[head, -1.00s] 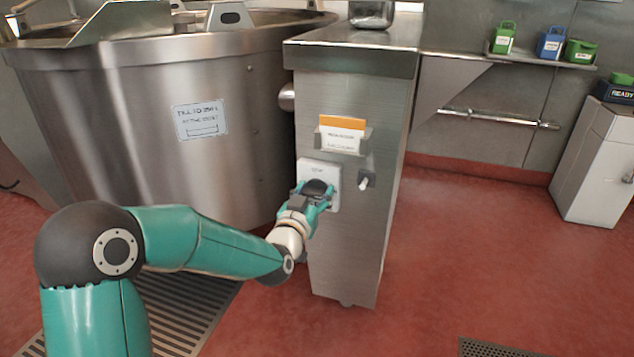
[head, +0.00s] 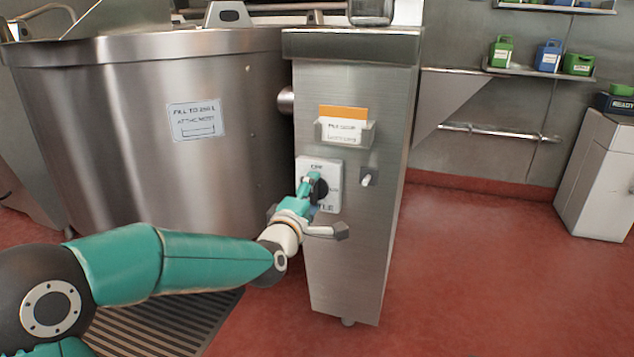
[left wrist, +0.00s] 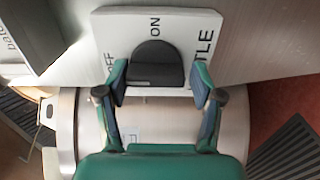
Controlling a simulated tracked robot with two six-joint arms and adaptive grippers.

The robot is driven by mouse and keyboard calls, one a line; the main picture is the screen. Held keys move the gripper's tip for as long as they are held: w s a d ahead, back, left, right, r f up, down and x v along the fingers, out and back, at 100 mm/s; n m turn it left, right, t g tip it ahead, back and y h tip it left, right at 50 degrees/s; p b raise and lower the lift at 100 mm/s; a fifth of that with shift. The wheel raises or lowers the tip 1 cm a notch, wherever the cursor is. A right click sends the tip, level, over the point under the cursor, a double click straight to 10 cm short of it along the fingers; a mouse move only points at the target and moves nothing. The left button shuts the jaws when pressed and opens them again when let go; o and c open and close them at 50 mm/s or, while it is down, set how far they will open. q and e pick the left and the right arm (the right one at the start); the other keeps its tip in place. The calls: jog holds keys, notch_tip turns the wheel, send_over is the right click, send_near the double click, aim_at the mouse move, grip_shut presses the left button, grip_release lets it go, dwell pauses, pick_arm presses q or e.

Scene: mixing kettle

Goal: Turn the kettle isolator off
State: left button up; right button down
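The knob's front ridge runs between the OFF and KETTLE sides; no pointer mark is visible. My right gripper is out of view.
A large steel kettle (head: 150,130) stands left of the post (head: 355,260). A small toggle (head: 367,180) sits right of the isolator, below an orange-topped card holder (head: 342,128). Red floor (head: 460,270) lies open at right. A wall shelf holds green and blue containers.

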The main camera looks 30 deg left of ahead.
pick_arm(q)
jog(key=shift+o, duration=1.1)
jog(key=shift+r, duration=0.1)
jog(key=v, duration=0.7)
